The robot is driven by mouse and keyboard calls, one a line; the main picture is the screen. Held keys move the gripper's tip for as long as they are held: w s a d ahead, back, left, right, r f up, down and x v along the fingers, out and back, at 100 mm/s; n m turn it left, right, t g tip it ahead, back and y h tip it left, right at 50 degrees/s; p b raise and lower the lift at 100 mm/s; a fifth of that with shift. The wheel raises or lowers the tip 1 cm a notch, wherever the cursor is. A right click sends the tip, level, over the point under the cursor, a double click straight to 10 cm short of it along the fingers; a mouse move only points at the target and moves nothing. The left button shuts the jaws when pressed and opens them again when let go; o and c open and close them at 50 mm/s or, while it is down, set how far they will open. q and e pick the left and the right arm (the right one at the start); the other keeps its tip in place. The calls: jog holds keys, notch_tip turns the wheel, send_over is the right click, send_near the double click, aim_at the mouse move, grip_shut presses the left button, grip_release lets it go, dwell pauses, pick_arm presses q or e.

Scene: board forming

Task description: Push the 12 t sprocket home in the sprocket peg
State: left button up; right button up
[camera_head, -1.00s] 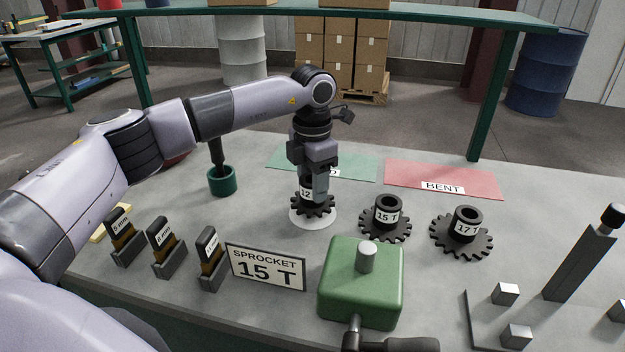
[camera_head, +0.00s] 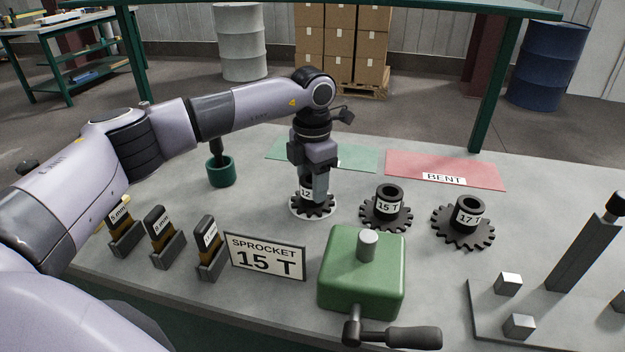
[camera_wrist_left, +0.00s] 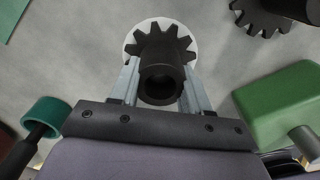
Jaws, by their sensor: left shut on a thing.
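The 12 t sprocket (camera_head: 313,209) is a dark toothed wheel with a labelled hub, standing upright on a white disc (camera_head: 296,212) on the table. My left gripper (camera_head: 313,190) is over it from above, shut on its hub. In the left wrist view the fingers lie on both sides of the sprocket (camera_wrist_left: 162,80), and its hollow hub faces the camera. The sprocket peg (camera_head: 367,245) is a bare metal stub on top of the green box (camera_head: 345,285), to the right and nearer me. My right gripper is not in view.
The 15 T sprocket (camera_head: 386,212) and 17 T sprocket (camera_head: 463,224) stand to the right. A sign reading SPROCKET 15 T (camera_head: 265,258) stands left of the green box. Several labelled holders, a green cup (camera_head: 221,173) and a crank handle (camera_head: 400,337) are nearby. Red and green mats lie behind.

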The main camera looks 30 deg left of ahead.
pick_arm(q)
jog(key=o, duration=1.3)
notch_tip(320, 180, up, 7)
jog(key=shift+r, duration=0.1)
